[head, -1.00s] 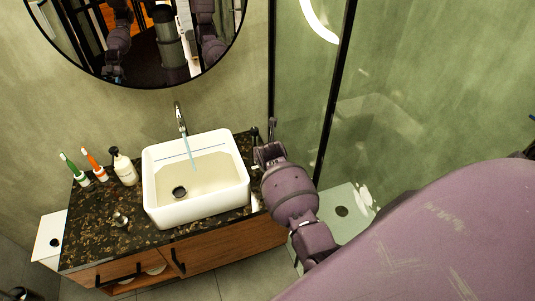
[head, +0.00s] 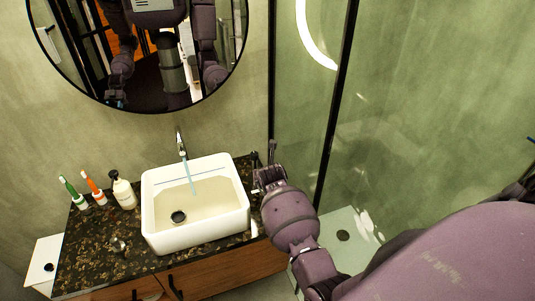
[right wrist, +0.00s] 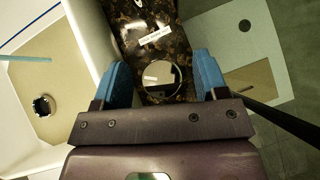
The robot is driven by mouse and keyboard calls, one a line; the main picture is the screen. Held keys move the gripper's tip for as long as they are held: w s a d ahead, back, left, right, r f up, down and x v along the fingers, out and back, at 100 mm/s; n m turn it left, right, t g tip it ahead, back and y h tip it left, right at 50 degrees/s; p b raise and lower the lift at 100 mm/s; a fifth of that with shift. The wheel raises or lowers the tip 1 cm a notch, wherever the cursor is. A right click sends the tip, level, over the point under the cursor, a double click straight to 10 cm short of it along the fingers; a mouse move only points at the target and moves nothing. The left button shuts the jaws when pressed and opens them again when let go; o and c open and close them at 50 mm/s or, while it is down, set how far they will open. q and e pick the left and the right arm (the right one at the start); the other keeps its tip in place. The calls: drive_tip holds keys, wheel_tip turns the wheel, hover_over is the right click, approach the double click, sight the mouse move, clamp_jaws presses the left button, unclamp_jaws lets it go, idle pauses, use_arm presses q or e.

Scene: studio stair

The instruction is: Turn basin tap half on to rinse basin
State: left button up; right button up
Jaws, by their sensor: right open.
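The white basin (head: 160,240) stands on a dark speckled counter, with a wall spout (head: 181,142) above its back edge. A thin pale-blue stream of water (head: 187,172) runs from the spout into it; the stream also shows in the right wrist view (right wrist: 18,58). My right gripper (head: 257,170) is over the counter just right of the basin. In the right wrist view its blue fingers (right wrist: 162,75) are open either side of a round, shiny knob (right wrist: 162,80), with gaps visible on both sides. I cannot tell their height difference. My left gripper is not in view.
A small label (right wrist: 155,36) lies on the counter beyond the knob. A soap bottle (head: 122,191) and two toothbrushes (head: 93,190) stand left of the basin. A glass shower screen (head: 333,130) with a black frame rises close on the right.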

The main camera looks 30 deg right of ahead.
use_arm(q)
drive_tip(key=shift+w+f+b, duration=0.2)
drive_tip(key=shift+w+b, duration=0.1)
drive_tip(key=shift+b, duration=0.3)
use_arm(e)
wheel_tip(320, 180, up, 19)
